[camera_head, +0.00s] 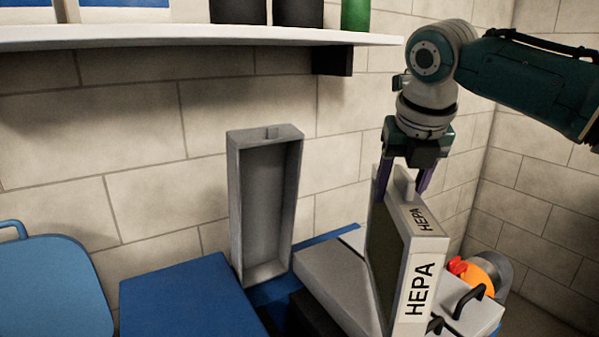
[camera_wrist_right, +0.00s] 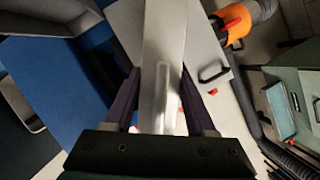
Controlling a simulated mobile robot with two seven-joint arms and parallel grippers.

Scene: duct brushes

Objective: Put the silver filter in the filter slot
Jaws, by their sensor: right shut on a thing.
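The silver filter (camera_head: 411,262) is a thin upright box with HEPA labels and a dark panel on its left face. My right gripper (camera_head: 406,182) is shut on the grip at its top, and the filter hangs tilted a little. The right wrist view shows the gripper's fingers (camera_wrist_right: 158,95) on both sides of the filter's metal top (camera_wrist_right: 166,35). The filter slot (camera_head: 265,205) is a tall grey open housing, empty, left of the filter and apart from it. The filter's lower end is hidden or out of frame. My left gripper is not in view.
A blue box (camera_head: 190,296) stands below left of the slot, and a blue case (camera_head: 52,285) at far left. A grey lid or panel (camera_head: 335,280) lies behind the filter. An orange part (camera_head: 478,272) is at right. A shelf (camera_head: 190,36) with containers overhangs the slot.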

